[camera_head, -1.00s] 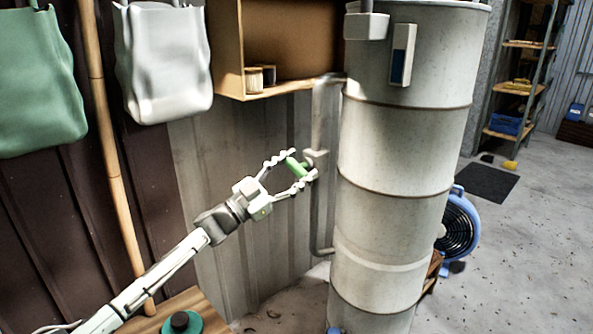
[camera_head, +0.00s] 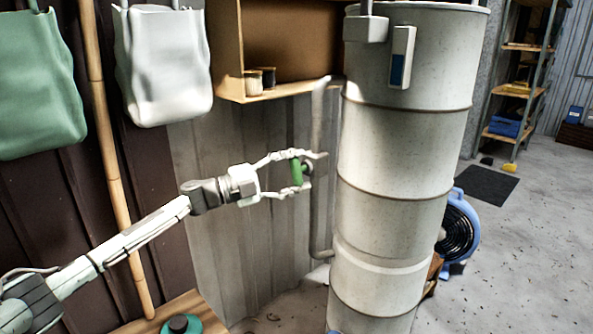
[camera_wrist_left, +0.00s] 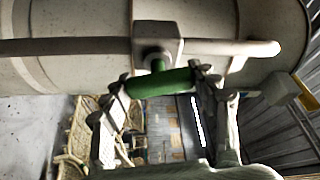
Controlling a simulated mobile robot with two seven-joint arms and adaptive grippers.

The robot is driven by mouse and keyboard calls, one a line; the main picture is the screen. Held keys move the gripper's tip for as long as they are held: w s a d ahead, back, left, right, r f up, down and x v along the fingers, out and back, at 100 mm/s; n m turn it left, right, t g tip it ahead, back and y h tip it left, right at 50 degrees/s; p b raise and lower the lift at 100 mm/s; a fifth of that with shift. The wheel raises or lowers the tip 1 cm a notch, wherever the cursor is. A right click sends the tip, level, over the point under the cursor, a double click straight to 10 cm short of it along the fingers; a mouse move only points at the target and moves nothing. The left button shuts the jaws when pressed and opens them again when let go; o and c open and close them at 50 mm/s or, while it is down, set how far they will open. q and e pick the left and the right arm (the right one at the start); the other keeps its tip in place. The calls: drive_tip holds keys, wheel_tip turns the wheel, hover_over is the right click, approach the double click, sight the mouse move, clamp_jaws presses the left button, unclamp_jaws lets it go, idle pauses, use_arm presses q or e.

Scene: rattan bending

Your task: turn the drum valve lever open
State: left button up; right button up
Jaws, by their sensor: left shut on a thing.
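The green valve lever (camera_head: 297,173) sits on the grey pipe beside the drum and stands nearly upright in the head view. My left gripper (camera_head: 301,171) comes in from the left and is shut on it, with one finger at its upper end and one at its lower end. In the left wrist view, the lever (camera_wrist_left: 160,83) lies nearly level across the picture between the two fingers, just below the square valve body (camera_wrist_left: 158,42). The tall pale drum (camera_head: 400,150) stands right of the pipe (camera_head: 318,225). My right gripper is not in view.
A wooden shelf box (camera_head: 228,60) with small jars hangs above the gripper. A white bag (camera_head: 165,65) and a green bag (camera_head: 35,90) hang at left by a bamboo pole (camera_head: 108,150). A blue fan (camera_head: 457,235) stands behind the drum. Open floor lies at right.

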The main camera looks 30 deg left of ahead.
use_arm(q)
drive_tip(key=shift+m+g, duration=0.4)
drive_tip(key=shift+m, duration=0.8)
drive_tip(key=shift+m+y+p, duration=0.3)
drive_tip(key=shift+m+p, duration=0.05)
drive_tip(key=shift+m, duration=0.05)
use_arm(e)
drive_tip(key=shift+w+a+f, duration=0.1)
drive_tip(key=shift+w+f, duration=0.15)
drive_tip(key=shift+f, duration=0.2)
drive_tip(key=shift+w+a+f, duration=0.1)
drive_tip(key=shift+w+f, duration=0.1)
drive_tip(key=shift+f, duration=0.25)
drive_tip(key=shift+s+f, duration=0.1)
use_arm(q)
drive_tip(key=o, duration=1.2)
drive_tip(key=shift+c, duration=0.2)
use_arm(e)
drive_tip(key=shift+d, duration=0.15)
